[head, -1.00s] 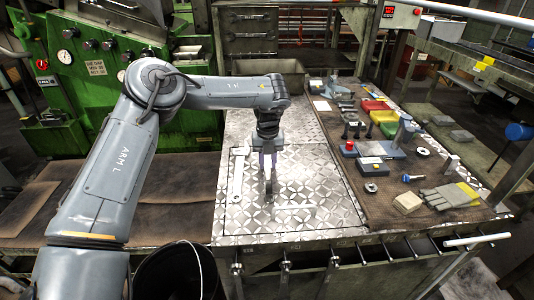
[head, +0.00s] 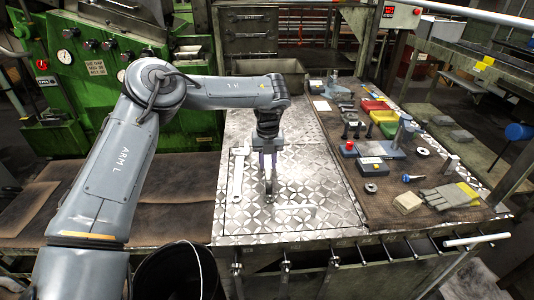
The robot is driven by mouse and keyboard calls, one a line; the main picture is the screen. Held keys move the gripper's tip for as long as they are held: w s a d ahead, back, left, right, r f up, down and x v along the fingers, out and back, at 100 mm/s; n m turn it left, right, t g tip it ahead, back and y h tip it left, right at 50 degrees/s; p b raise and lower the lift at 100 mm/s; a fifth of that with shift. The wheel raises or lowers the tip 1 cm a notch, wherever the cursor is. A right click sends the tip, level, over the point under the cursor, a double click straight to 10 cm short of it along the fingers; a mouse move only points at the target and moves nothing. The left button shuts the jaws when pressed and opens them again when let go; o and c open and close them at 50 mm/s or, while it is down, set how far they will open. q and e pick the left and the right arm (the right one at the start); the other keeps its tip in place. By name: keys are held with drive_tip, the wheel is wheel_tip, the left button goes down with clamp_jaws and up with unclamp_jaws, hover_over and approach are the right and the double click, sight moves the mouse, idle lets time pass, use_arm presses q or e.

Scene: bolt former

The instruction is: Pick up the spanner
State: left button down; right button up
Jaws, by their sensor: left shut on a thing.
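The spanner (head: 238,176) is long and pale grey and shows at the left of the patterned metal plate (head: 310,215), lengthwise to the view. Its wider head is at the far end. My left gripper (head: 268,190) points down over the plate, just right of the spanner in the picture. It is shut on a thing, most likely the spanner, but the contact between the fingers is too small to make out. Whether the spanner is clear of the plate I cannot tell. My right gripper is not in view.
On the brown mat to the right are a blue block with a red knob (head: 368,149), coloured bins (head: 373,105), a grey and yellow glove (head: 450,196) and a tan block (head: 407,202). A black bucket (head: 180,275) stands below the front edge. The plate's front is clear.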

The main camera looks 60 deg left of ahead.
use_arm(q)
drive_tip(key=shift+r, duration=0.15)
wheel_tip(320, 180, up, 10)
drive_tip(key=p, duration=0.3)
idle(0.4)
idle(0.6)
